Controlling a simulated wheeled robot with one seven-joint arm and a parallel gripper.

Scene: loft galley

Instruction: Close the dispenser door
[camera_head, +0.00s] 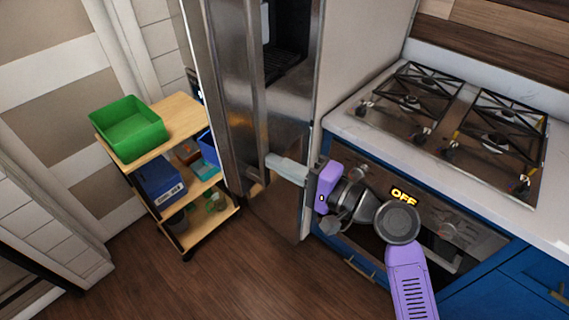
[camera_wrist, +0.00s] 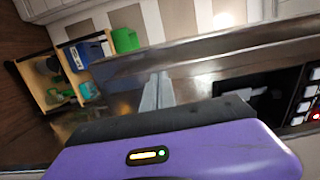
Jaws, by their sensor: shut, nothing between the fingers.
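The dispenser (camera_head: 286,95) is a tall metal unit left of the stove, with a dark recess in its front. Its metal door (camera_head: 228,95) stands open on the left side of the recess; the door also shows in the wrist view as a long metal band (camera_wrist: 205,48). My gripper (camera_head: 272,164) is shut and empty, with its pale fingers pointing left at the lower part of the door's edge. In the wrist view the fingertips (camera_wrist: 158,80) overlap the door's near side. I cannot tell whether they touch it. The purple gripper body hides the lower wrist view.
A wooden cart (camera_head: 182,118) with a green bin (camera_head: 130,128) and blue boxes stands left of the door. An oven (camera_head: 440,225) under a gas cooktop (camera_head: 455,125) is close on the right, behind my arm. The wood floor (camera_head: 225,285) in front is clear.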

